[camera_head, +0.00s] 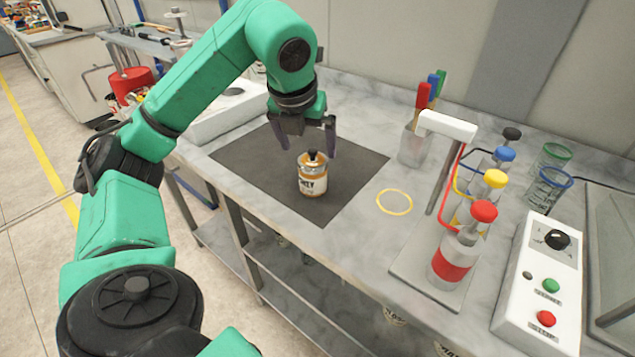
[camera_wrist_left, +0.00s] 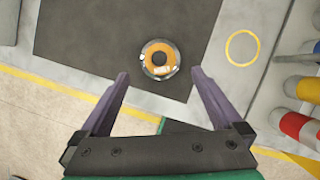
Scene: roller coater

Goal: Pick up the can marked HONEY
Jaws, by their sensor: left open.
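The can marked HONEY (camera_head: 312,176) stands upright on a dark mat (camera_head: 245,165) on the grey bench. It has an orange band, a pale label with partly readable dark letters, and a black knob on top. My left gripper (camera_head: 305,143) is open and empty, above and slightly behind the can in the head view. In the left wrist view the can (camera_wrist_left: 159,59) shows from above, ahead of the open fingertips (camera_wrist_left: 160,76) and roughly centred between them. The fingers appear apart from the can. My right gripper is not in view.
A yellow ring (camera_head: 394,201) marks the bench right of the mat. A rack of bottles with coloured caps (camera_head: 470,240) and a white control box (camera_head: 540,285) stand further right. A cup of coloured-handled tools (camera_head: 414,145) stands behind. More cans sit on the lower shelf.

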